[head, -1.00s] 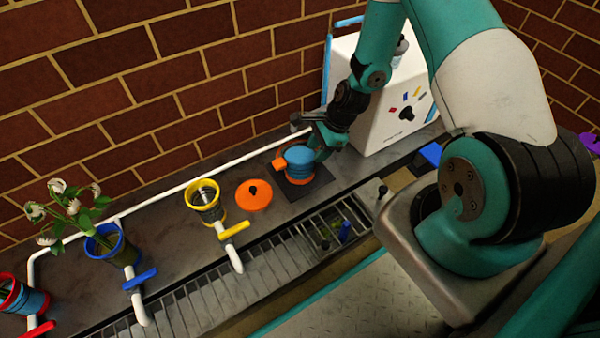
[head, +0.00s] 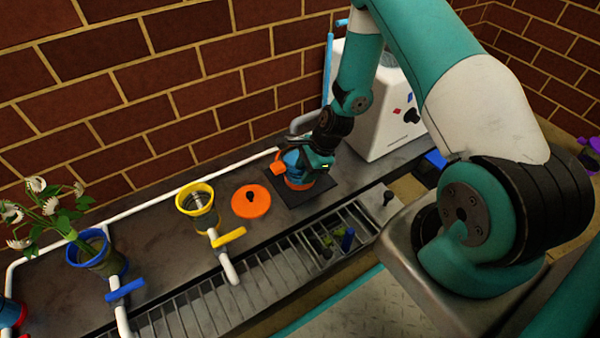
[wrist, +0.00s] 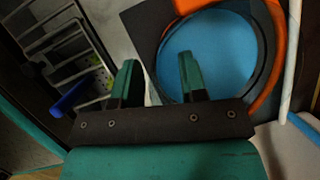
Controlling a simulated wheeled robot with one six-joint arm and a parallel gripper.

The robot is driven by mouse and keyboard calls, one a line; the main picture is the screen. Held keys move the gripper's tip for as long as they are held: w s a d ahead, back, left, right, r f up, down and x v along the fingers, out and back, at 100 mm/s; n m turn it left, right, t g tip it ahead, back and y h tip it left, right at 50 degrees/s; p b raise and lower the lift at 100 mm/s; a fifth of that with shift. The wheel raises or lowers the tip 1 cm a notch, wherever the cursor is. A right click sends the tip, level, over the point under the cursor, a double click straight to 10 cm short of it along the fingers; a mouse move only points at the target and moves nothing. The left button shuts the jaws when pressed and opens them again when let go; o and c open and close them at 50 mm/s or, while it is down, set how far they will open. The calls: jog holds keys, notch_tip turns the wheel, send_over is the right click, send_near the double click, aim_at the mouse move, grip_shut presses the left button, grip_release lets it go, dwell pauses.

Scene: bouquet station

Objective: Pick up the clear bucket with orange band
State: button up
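The bucket with the orange band (head: 298,184) stands on a dark square mat (head: 322,187) at the back of the counter, with blue showing inside it. An orange part sticks out at its left side. In the wrist view the bucket (wrist: 215,50) appears as a blue round inside a dark and orange rim. My gripper (head: 318,163) is at the bucket's right side and partly hides it. In the wrist view my gripper (wrist: 160,72) is open: the right finger overlaps the bucket's near rim and the left finger is outside it. I cannot tell whether they touch.
An orange disc with a black knob (head: 251,201) lies left of the bucket. A yellow-banded bucket (head: 197,200) and a blue-banded bucket (head: 95,250) with white flowers stand further left by white pipes. A white machine (head: 375,130) stands behind right; a sink grate (head: 335,235) lies in front.

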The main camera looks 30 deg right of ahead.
grip_shut()
jog(key=shift+r, duration=0.15)
